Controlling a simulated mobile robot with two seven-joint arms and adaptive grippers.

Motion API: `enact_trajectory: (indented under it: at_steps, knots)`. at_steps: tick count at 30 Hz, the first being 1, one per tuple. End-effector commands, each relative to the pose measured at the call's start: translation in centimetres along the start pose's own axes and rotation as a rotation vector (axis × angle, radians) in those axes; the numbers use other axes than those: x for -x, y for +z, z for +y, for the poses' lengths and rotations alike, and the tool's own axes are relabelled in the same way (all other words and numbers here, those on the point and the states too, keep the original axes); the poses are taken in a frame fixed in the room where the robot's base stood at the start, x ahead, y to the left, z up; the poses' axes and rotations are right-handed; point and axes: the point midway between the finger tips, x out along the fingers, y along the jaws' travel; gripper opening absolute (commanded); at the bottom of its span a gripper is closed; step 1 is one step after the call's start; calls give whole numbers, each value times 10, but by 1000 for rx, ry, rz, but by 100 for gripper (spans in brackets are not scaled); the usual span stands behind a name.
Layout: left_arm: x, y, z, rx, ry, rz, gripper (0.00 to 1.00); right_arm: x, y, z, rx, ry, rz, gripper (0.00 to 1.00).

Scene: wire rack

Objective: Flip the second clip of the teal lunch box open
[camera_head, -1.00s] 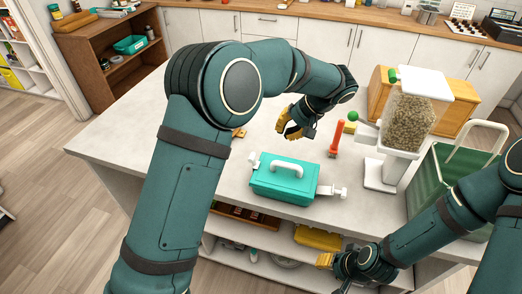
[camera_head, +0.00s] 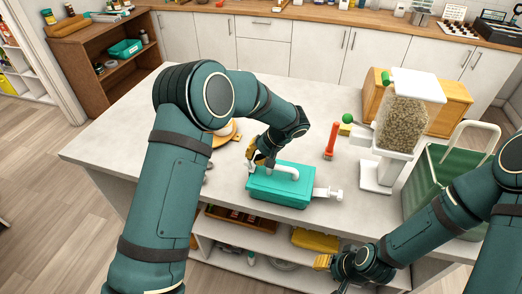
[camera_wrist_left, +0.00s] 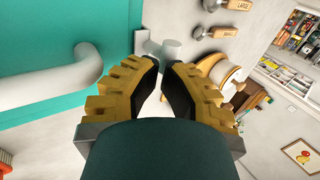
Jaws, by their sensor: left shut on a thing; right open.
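The teal lunch box (camera_head: 280,188) with a white top handle (camera_head: 284,170) stands on the counter; part of it fills the left of the wrist view (camera_wrist_left: 100,20). A white clip (camera_head: 328,194) sticks outward from its right end. My left gripper (camera_head: 259,158) is at the box's left end, shut on the other white clip (camera_wrist_left: 150,47), which shows at the fingertips in the left wrist view. The gripper mostly hides that clip in the head view. My right gripper (camera_head: 322,262) is open and empty, low in front of the counter.
A red-orange upright tool (camera_head: 331,141) and a grain dispenser (camera_head: 400,120) stand right of the box. A green basket (camera_head: 440,180) and a wooden bread box (camera_head: 450,105) are further right. A wooden plate (camera_head: 228,142) lies behind my left arm.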

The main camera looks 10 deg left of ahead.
Motion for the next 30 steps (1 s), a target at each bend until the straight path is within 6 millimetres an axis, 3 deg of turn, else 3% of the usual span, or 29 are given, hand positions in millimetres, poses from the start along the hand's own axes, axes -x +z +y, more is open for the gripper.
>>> enact_trajectory:
  at_steps: [30]
  knots:
    - [-7, 0, -9, 0, 95, 0, 0, -2, 0, 1, 0, 0, 0, 47]
